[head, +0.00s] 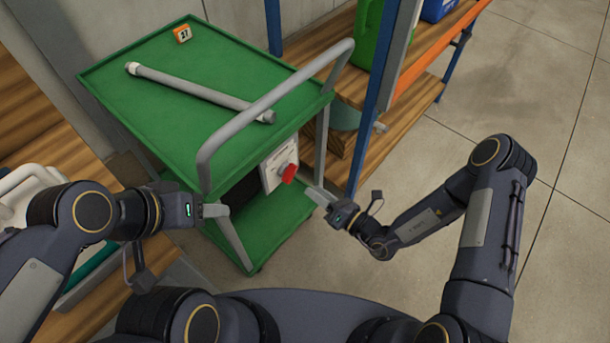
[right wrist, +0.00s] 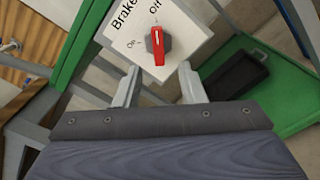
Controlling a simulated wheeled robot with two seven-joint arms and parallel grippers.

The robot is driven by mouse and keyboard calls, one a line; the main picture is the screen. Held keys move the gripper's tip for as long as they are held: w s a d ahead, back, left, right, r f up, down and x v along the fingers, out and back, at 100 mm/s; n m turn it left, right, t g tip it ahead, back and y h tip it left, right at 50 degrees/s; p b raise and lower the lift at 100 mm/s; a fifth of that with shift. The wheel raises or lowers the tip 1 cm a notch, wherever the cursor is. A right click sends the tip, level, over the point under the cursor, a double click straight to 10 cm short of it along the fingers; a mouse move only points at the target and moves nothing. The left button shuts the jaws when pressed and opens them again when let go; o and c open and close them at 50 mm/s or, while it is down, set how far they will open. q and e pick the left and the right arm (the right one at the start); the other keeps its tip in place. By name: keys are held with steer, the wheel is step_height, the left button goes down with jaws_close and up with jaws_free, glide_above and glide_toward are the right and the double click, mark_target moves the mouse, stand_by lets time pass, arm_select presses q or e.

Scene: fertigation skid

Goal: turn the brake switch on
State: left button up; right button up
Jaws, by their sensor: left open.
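The brake switch is a red knob (head: 288,173) on a white panel (head: 272,172) at the near end of the green cart. In the right wrist view, the red handle (right wrist: 158,42) points up toward the "Off" label, with "On" to its left. My right gripper (head: 316,195) is open and empty, just right of the panel in the head view. In the right wrist view its fingers (right wrist: 159,72) are spread, with the knob beyond and between their tips, seemingly apart from it. My left gripper (head: 217,210) is open and empty, left of the panel by the cart's handle.
The green cart (head: 130,98) carries a grey pipe (head: 195,91) and an orange number tag (head: 182,34). Its grey push handle (head: 265,103) arches above the panel. A wooden shelf rack (head: 425,45) stands at right. A dark box (right wrist: 236,75) lies on the cart's lower shelf.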

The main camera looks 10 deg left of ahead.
mark_target(293, 176)
steer(key=x, duration=0.7)
steer(key=shift+w+a, duration=0.1)
steer(key=shift+a, duration=0.15)
steer(key=shift+r, duration=0.1)
jaws_close()
